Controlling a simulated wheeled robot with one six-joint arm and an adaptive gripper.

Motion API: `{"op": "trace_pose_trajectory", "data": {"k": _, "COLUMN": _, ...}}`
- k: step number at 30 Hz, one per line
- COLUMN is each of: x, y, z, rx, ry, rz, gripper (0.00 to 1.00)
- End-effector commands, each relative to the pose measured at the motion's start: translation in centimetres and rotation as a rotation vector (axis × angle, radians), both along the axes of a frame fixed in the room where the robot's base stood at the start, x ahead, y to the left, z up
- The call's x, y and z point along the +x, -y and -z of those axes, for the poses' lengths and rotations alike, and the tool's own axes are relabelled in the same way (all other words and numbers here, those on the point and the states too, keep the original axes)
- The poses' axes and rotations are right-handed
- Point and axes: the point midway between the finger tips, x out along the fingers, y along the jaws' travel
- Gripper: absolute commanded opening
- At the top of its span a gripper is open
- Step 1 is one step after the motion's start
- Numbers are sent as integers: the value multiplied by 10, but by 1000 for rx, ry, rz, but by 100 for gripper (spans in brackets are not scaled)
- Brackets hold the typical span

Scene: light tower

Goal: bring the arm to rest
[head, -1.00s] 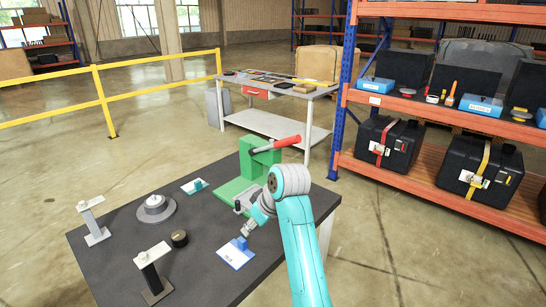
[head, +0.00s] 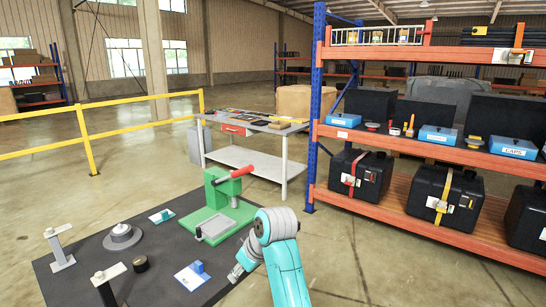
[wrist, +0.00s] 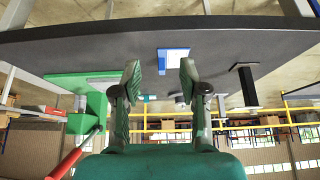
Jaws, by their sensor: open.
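My teal arm reaches up from the bottom of the head view, and my gripper (head: 236,272) is low beside the near right part of the dark table (head: 150,222). In the wrist view my gripper (wrist: 160,75) has its two fingers spread apart with nothing between them. The wrist picture looks upside down, with the table across its top. A blue and white block plate (wrist: 173,60) shows beyond the fingertips, apart from them. The same plate (head: 190,278) lies on the table left of my gripper in the head view.
A green press with a red handle (head: 222,195) stands at the table's back right. A round grey part (head: 122,238), a black cap (head: 141,264) and two posts stand to the left. An orange and blue shelf (head: 420,140) is at right. The floor between is clear.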

Motion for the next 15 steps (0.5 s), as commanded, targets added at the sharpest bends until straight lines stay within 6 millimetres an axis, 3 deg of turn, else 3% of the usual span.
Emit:
{"op": "trace_pose_trajectory", "data": {"k": 8, "x": -4, "y": 8, "z": 26, "rx": 13, "ry": 10, "rz": 34, "gripper": 43}}
{"op": "trace_pose_trajectory", "data": {"k": 15, "x": -11, "y": 19, "z": 60, "rx": 30, "ry": 28, "rz": 83, "gripper": 43}}
